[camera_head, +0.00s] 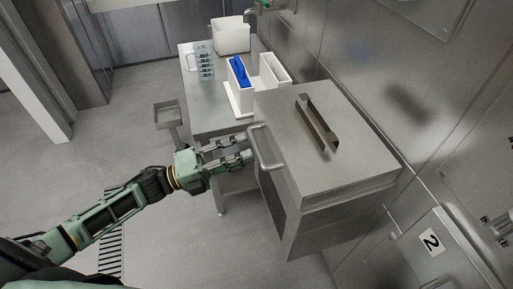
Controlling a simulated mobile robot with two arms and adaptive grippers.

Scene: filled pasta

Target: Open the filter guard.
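The filter guard appears to be the front panel (275,203) with dark slats on the left face of a steel box-shaped machine (335,170). A bent metal bar handle (262,150) sticks out at the top of that face. My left gripper (249,148) reaches in from the left, with its two fingers apart and their tips at the handle. I cannot tell whether they touch it. The panel looks closed, though its lower part is in shadow. My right gripper is not in view.
A brown bracket-like handle (317,124) sits on the machine's top. Behind it, a steel table (212,118) holds a clear jug (205,60), a white bin (231,36) and white containers (272,72) with a blue item (239,70). A box marked 2 (430,243) stands lower right. Left floor is open.

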